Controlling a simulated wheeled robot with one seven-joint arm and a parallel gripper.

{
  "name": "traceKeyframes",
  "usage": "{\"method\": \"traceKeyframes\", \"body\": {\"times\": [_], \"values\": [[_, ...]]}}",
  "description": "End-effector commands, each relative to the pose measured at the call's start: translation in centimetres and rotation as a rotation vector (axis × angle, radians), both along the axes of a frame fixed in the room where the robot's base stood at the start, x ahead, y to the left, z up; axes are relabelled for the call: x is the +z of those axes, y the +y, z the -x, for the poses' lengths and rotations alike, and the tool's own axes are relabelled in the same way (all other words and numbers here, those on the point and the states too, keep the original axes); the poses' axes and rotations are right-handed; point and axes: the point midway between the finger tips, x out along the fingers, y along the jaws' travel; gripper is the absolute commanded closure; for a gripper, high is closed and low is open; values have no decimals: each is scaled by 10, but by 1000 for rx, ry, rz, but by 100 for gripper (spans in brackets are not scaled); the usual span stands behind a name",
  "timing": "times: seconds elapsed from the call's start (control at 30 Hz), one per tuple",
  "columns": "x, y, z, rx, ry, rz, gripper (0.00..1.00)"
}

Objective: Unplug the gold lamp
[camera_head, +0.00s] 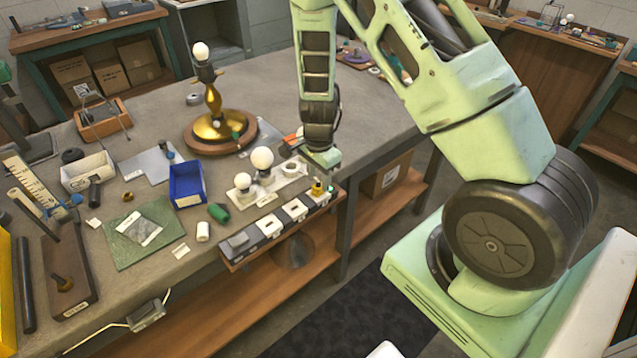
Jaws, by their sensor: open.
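The gold lamp (212,122) stands upright on a round wooden base on the bench, with a white bulb (200,51) at its top. A row of dark and white socket-like blocks (268,226) runs along the bench's front edge. A small yellow and black piece (317,189) sits at the right end of that row; I cannot tell whether it is the lamp's plug. No lamp cord can be followed to the row. My gripper (322,160) is open and points down, right of the lamp and just behind the row's right end. Its fingertips are hard to make out.
A white holder with round bulbs (263,160) stands between the lamp and the row. A blue bin (187,183), a white bin (90,172) and a green mat (144,232) lie to the left. A lower wooden shelf (200,320) runs under the bench.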

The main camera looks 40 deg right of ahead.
Motion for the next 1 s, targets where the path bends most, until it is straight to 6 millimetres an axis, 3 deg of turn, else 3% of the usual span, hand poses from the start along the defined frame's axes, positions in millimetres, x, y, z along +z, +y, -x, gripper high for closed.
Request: {"method": "traceKeyframes", "body": {"times": [0.2,0.57,0.7,0.73,0.77,0.8,0.87,1.0], "values": [[-21,0,0,-1,1,0,59],[-26,0,0,0,0,0,59],[-26,0,0,0,0,0,95],[-26,0,0,0,0,0,100],[-26,0,0,0,0,0,100],[-26,0,0,0,0,0,82],[-26,0,0,0,0,0,99],[-26,0,0,0,0,0,100]]}}
